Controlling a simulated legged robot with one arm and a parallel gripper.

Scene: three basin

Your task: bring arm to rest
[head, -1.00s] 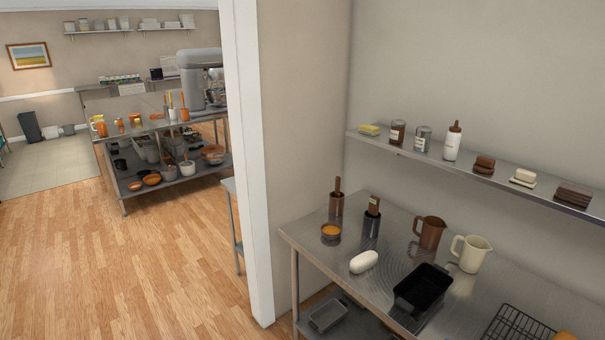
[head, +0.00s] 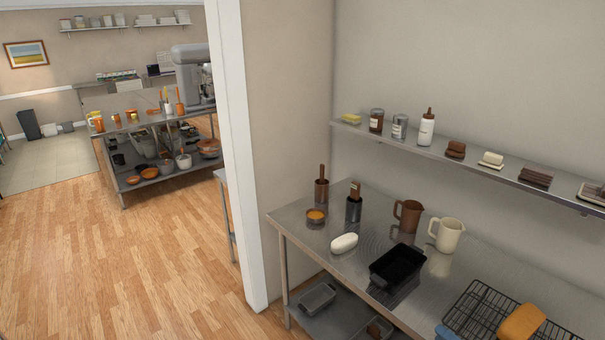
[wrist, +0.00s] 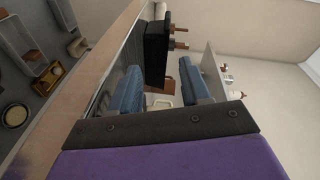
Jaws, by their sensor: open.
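My gripper (wrist: 160,90) shows in the wrist view as two blue finger pads held apart, with nothing between them. The wrist picture is turned sideways. The black loaf pan (wrist: 157,50) appears beyond the fingers, apart from them. In the head view the black pan (head: 397,268) sits on the steel table (head: 350,215). A small blue patch (head: 446,333) shows at the bottom edge of the head view; I cannot tell whether it is a finger of my gripper. The rest of my arm is not clearly seen there.
A wire rack (head: 477,312) with an orange-brown rounded item (head: 521,322) is at the table's front right. A wall shelf (head: 460,160) runs above. Open wooden floor (head: 140,265) lies left.

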